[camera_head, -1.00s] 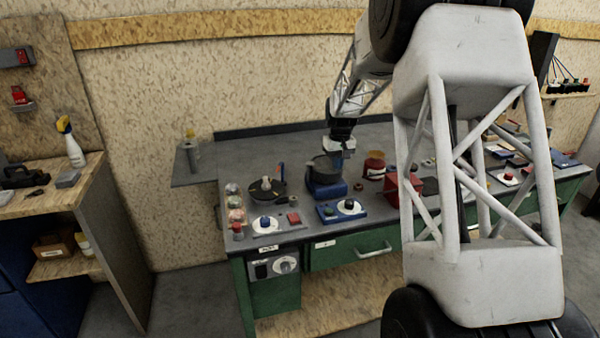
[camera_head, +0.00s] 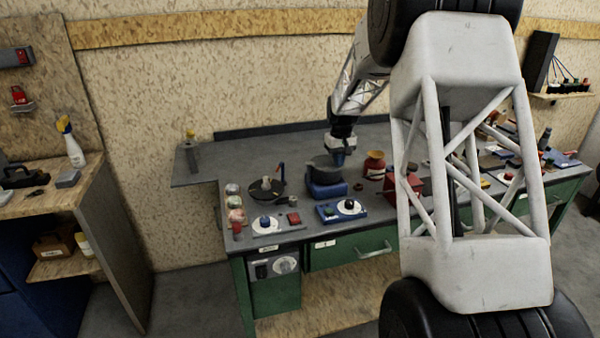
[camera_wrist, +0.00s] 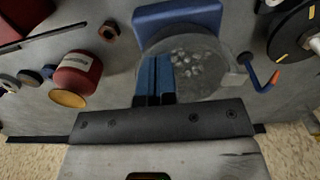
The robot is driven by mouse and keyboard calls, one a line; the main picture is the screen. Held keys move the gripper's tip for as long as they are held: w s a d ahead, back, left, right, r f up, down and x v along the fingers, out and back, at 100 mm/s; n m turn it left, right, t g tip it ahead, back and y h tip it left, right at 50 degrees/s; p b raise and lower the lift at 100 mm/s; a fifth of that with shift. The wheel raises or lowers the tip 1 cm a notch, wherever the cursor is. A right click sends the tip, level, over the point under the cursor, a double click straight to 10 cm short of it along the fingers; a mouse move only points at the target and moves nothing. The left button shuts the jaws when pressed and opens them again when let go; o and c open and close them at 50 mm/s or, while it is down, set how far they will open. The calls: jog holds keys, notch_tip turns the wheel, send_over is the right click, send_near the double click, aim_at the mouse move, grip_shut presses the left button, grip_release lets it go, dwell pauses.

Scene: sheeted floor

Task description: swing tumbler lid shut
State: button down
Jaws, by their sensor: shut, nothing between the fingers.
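The tumbler has a blue base (camera_head: 322,190) and a round dark grey drum (camera_head: 324,167), and it stands on the bench. In the wrist view the blue base (camera_wrist: 180,16) is at the top and the round grey drum (camera_wrist: 212,62) is below it, with several pale stones inside. I cannot tell whether a clear lid covers the stones. My gripper (camera_head: 338,160) is at the drum's right edge in the head view. In the wrist view its blue fingers (camera_wrist: 155,72) are together and empty, overlapping the drum's left part. Contact is unclear.
A red jar (camera_head: 374,165) and a red box (camera_head: 403,189) stand right of the tumbler. A black turntable-like disc (camera_head: 266,189) is to the left, with a blue, orange-tipped hook (camera_wrist: 268,82) between.

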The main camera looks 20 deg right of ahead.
jog(key=shift+w, duration=0.1)
dwell(0.3)
jog(key=shift+w+d, duration=0.25)
jog(key=shift+w, duration=0.25)
jog(key=shift+w+d, duration=0.2)
jog(key=shift+w, duration=0.25)
jog(key=shift+r, duration=0.1)
jog(key=shift+s, duration=0.7)
jog(key=shift+r, duration=3.45)
